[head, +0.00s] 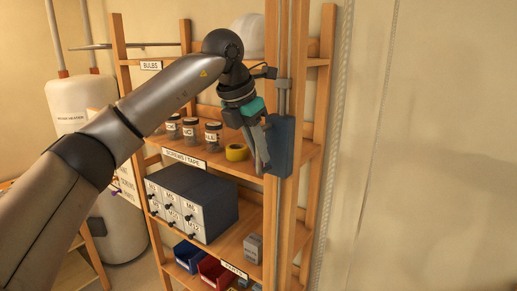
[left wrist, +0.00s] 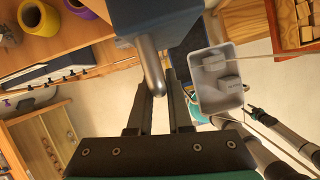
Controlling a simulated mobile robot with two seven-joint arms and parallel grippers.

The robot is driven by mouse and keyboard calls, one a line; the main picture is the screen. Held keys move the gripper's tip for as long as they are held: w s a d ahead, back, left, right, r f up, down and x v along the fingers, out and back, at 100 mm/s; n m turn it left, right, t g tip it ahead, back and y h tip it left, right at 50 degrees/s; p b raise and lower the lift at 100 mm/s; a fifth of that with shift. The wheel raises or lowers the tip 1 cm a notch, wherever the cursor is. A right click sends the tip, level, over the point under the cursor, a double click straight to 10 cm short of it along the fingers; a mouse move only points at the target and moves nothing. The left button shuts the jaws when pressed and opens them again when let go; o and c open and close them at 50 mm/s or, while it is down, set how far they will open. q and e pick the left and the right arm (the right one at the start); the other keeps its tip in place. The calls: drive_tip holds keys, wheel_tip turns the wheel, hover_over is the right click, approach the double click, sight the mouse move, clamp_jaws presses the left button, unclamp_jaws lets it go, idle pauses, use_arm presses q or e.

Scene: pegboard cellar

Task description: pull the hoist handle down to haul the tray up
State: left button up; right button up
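The hoist handle shows in the left wrist view as a rounded metal bar (left wrist: 152,68) sticking out of a dark blue block (left wrist: 150,18). In the head view this blue block (head: 281,147) sits on a vertical rail at the shelf's front post. My left gripper (head: 263,158) is beside the block. In the left wrist view its two fingers (left wrist: 158,88) are apart, with the bar's end between them and a gap visible on the right. The pale grey tray (left wrist: 209,98) holds blocky grey items and hangs below, with cords near it.
A wooden shelf unit (head: 195,158) holds jars (head: 190,129), a yellow tape roll (head: 237,152), a drawer cabinet (head: 205,192) and bins. A white tank (head: 75,105) stands at the left. My other arm shows at the lower right of the wrist view. The wall at the right is bare.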

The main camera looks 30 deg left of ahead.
use_arm(q)
clamp_jaws()
idle(0.8)
